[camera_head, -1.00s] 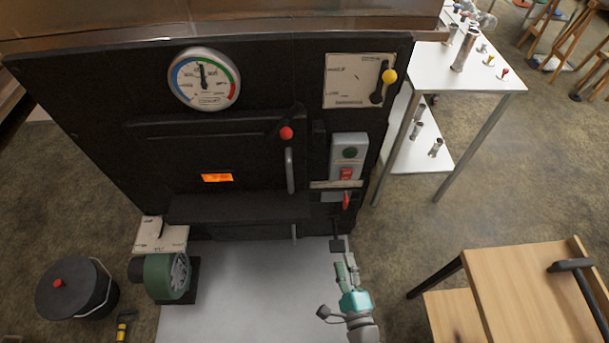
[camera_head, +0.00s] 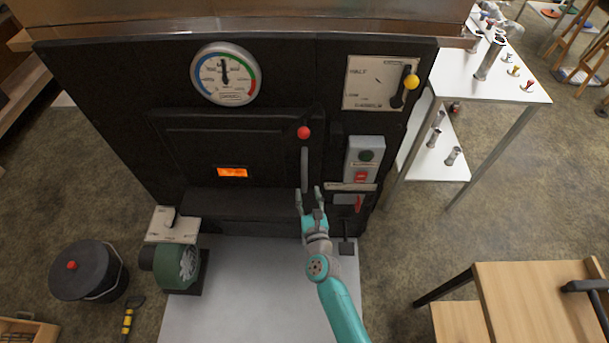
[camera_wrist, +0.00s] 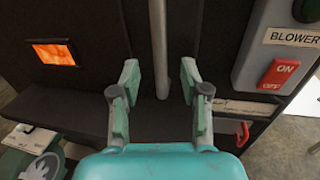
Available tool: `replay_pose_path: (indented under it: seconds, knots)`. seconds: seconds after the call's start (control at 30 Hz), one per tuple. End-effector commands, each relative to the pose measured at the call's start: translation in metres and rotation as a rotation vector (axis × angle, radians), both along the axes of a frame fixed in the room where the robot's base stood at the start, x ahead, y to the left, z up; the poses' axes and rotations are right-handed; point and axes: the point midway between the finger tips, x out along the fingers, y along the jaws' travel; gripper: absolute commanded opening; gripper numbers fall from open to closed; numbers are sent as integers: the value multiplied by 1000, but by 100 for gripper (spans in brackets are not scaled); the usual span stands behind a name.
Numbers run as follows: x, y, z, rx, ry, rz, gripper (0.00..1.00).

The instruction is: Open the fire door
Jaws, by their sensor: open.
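The black fire door (camera_head: 230,146) is set in the dark front of the evaporator and looks closed. An orange glow shows through its small window (camera_head: 232,172). A grey vertical handle bar (camera_head: 304,168) stands at its right side, with a red-knobbed latch (camera_head: 303,132) above. My gripper (camera_head: 310,192) is open and empty at the lower end of the handle. In the wrist view the handle bar (camera_wrist: 158,45) runs down between the spread fingers of my gripper (camera_wrist: 160,85), and seems to lie beyond their tips; contact cannot be told.
Right of the door is the blower switch box (camera_head: 363,160), with a red lever (camera_head: 359,204) below it. A yellow-knobbed damper lever (camera_head: 411,82) sits above. A green blower motor (camera_head: 177,266) and a black lidded bucket (camera_head: 87,272) stand lower left. A wooden table (camera_head: 535,300) is at lower right.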

Motion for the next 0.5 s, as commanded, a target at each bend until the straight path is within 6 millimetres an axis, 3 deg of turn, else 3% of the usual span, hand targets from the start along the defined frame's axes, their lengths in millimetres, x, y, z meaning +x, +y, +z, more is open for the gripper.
replay_pose_path:
  seconds: [0.2,0.5]
  knots:
    - [39,8,1,-2,-1,-1,45]
    - [70,13,0,-3,-2,-1,45]
